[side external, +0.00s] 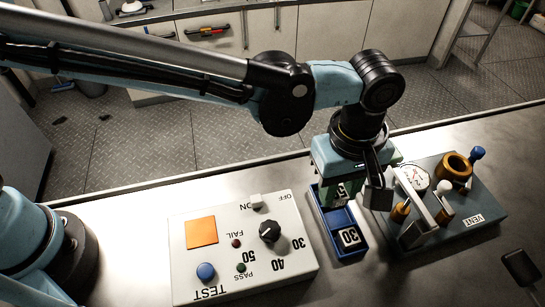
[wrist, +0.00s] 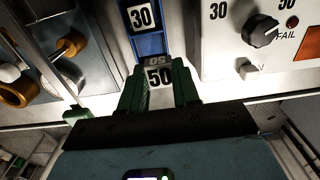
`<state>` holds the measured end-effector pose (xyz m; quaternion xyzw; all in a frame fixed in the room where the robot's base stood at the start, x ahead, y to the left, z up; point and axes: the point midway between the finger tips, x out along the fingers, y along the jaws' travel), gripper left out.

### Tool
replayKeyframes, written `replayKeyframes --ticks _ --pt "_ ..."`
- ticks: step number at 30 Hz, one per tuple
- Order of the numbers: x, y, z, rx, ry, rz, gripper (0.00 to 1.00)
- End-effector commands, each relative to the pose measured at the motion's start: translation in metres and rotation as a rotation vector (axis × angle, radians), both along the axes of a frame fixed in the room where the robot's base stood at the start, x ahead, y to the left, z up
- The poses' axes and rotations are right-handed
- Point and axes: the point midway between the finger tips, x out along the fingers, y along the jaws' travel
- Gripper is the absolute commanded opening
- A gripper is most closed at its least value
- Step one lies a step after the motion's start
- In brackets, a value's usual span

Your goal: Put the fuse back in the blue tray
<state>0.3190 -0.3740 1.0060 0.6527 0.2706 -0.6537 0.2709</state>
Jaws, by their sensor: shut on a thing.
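The blue tray (side external: 353,258) lies on the bench between the white tester and the dark valve plate; it also shows in the wrist view (wrist: 151,45). A fuse marked 30 (side external: 349,237) sits in its near compartment, also seen in the wrist view (wrist: 142,17). My gripper (side external: 343,196) points down at the far end of the tray. In the wrist view its green fingers (wrist: 158,92) are shut on a fuse marked 50 (wrist: 158,77). I cannot tell whether this fuse touches the tray floor. My gripper partly hides the far compartment.
The white tester (side external: 215,270) with an orange screen, dial and buttons stands close on the left. The dark valve plate (side external: 470,237) with a gauge, brass fittings and levers stands close on the right. A dark object (side external: 521,268) lies at the bench's right front.

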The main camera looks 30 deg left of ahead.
Motion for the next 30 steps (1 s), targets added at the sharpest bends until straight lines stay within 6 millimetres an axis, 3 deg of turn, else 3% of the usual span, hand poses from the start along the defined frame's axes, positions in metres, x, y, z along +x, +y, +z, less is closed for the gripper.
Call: replayKeyframes --ticks 7,30 --pt "0.010 -0.011 -0.017 0.000 0.000 0.000 0.00" --pt "0.010 -0.011 -0.053 0.000 0.000 0.000 0.00"
